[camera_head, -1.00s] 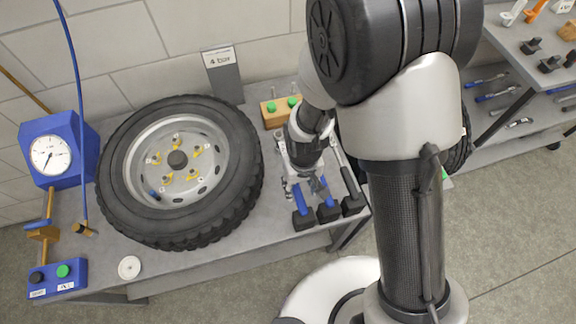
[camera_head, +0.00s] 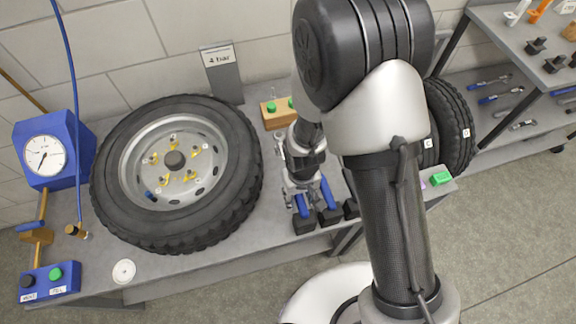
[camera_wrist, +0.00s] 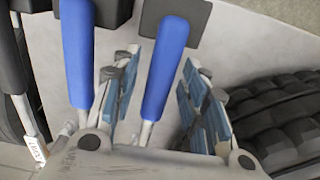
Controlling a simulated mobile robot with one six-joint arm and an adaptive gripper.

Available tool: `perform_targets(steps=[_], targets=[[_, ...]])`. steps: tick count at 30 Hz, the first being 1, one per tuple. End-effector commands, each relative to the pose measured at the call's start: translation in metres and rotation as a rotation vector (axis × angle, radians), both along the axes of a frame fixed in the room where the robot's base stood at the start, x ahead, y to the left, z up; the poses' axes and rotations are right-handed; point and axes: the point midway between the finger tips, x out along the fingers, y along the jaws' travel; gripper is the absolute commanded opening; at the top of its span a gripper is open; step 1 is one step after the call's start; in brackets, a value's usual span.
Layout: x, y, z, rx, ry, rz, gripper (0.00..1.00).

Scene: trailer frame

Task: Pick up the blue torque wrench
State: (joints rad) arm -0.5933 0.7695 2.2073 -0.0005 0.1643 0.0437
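Two blue-handled tools lie side by side, each ending at a dark block. One blue handle (camera_wrist: 165,68) lies between the fingers of my gripper (camera_wrist: 163,108) in the wrist view, with gaps showing at its sides. The other blue handle (camera_wrist: 78,55) is left of the fingers there. In the head view, the left handle (camera_head: 301,205) and the right handle (camera_head: 328,193) show below my gripper (camera_head: 303,190). I cannot tell which one is the torque wrench. My gripper is open, and its grip on the handle is not closed.
A large tyre on a rim (camera_head: 178,170) lies left of my gripper, close to it. A wooden block with green-topped pins (camera_head: 275,112) stands behind. A blue gauge box (camera_head: 45,150) is far left. A shelf (camera_head: 540,45) with more tools, some blue-handled, is at right.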

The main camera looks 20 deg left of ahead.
Motion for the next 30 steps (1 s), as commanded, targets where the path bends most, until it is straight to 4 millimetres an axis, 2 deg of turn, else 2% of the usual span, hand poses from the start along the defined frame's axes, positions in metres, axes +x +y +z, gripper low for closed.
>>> perform_targets(steps=[2,16,30], targets=[[-0.0002,-0.0001,0.0,0.0,0.0,0.0,0.32],[-0.0002,-0.0001,0.0,0.0,0.0,0.0,0.01],[0.0009,0.0007,0.0049,0.002,-0.003,0.0,0.0]])
